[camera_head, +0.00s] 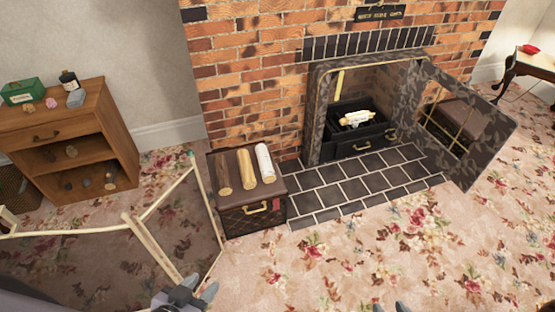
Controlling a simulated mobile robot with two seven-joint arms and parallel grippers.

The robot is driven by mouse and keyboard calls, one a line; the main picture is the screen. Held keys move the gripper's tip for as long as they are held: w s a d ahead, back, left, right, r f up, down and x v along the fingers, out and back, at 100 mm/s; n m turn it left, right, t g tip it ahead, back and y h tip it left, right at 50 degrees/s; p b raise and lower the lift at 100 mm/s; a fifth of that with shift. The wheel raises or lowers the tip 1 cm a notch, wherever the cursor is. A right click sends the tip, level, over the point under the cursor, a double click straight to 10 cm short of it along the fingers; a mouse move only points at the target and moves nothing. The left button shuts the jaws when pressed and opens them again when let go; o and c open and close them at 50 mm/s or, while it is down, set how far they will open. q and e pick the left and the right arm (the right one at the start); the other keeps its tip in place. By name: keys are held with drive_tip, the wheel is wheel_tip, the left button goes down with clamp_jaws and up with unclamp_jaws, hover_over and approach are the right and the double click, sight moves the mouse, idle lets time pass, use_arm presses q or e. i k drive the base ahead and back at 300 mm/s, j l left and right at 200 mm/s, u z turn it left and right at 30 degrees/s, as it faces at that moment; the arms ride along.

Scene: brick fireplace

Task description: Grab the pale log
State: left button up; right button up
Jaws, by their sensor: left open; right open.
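Three logs lie side by side on the brown lid of a box (235,222) left of the hearth. The left one is a dark brown log (223,174), the middle one a tan log (246,169), and the right one a whitish, pale log (265,162). Another pale log (357,116) lies on the grate inside the fireplace. My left gripper (201,284) is open and empty at the bottom edge, in front of the box and apart from it. My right gripper (389,306) shows only its fingertips at the bottom edge; they are spread apart with nothing visible between them.
A wooden-framed screen (150,245) stands left of the box, close to my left gripper. The fireplace door (460,125) is swung open to the right. A wooden cabinet (115,125) stands at left. The carpet before the tiled hearth (365,185) is clear.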

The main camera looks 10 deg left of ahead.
sight(247, 175)
drive_tip(key=i+l+z, duration=0.3)
drive_tip(key=i, duration=0.2)
drive_tip(key=i+z, duration=0.35)
drive_tip(key=i+l+u, duration=0.1)
drive_tip(key=i+u, duration=0.15)
drive_tip(key=i, duration=0.3)
drive_tip(key=i+l+u, duration=0.3)
drive_tip(key=i, duration=0.25)
drive_tip(key=i+u, duration=0.15)
drive_tip(key=u, duration=0.2)
drive_tip(key=i+l+u, duration=0.15)
drive_tip(key=u, duration=0.2)
drive_tip(key=i+l+u, duration=0.15)
drive_tip(key=u, duration=0.2)
drive_tip(key=i+l+u, duration=0.2)
drive_tip(key=u, duration=0.25)
drive_tip(key=i+l+u, duration=0.15)
drive_tip(key=l+u, duration=0.15)
drive_tip(key=u, duration=0.15)
drive_tip(key=i+l+u, duration=0.2)
drive_tip(key=l+u, duration=0.2)
